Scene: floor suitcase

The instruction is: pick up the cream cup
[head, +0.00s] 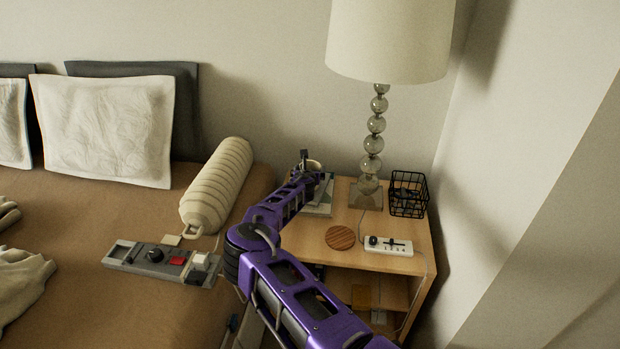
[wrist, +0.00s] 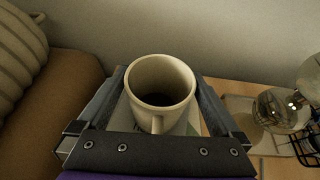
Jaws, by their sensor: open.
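The cream cup (wrist: 161,94) stands upright in the wrist view, its dark inside showing and its handle toward me. It rests on something flat and pale, perhaps a book or magazine, on the wooden nightstand. My gripper (wrist: 168,88) is open, with one finger on each side of the cup. I cannot tell whether either finger touches it. In the head view my gripper (head: 305,160) is at the back left of the nightstand, and only a small part of the cup (head: 315,165) shows behind it.
The nightstand (head: 395,262) holds a lamp (head: 376,124), a black wire basket (head: 408,208), a round wooden coaster (head: 341,237) and a white power strip (head: 388,246). The bed (head: 100,225) with a ribbed bolster (head: 218,183) is at left. A wall stands close behind.

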